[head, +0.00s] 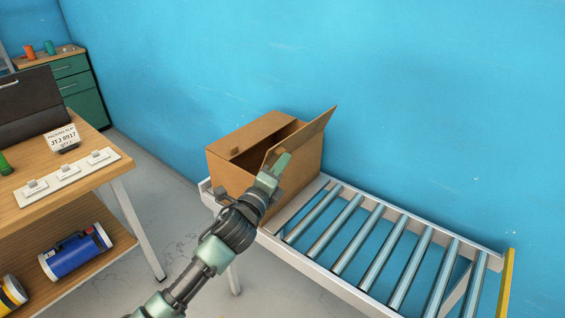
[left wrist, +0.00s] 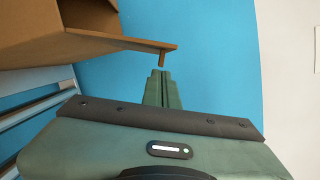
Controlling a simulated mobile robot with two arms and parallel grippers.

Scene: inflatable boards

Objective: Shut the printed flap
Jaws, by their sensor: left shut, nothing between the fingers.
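An open cardboard box (head: 233,178) sits at the left end of a roller conveyor. One flap (head: 312,130) stands up and leans out to the right; I see no print on its visible face. Another top panel (head: 250,135) lies nearly flat on the left, with a dark gap between them. My left gripper (head: 282,163) is shut and empty, in front of the box near the base of the raised flap. In the left wrist view the shut fingertips (left wrist: 161,74) are just below a cardboard flap edge (left wrist: 130,40), seemingly apart from it. My right gripper is not in view.
The conveyor's rollers (head: 357,240) are bare to the right of the box, ending at a yellow end piece (head: 507,284). A blue wall (head: 420,100) stands close behind. A wooden workbench (head: 95,180) with a sign and switches is at the left.

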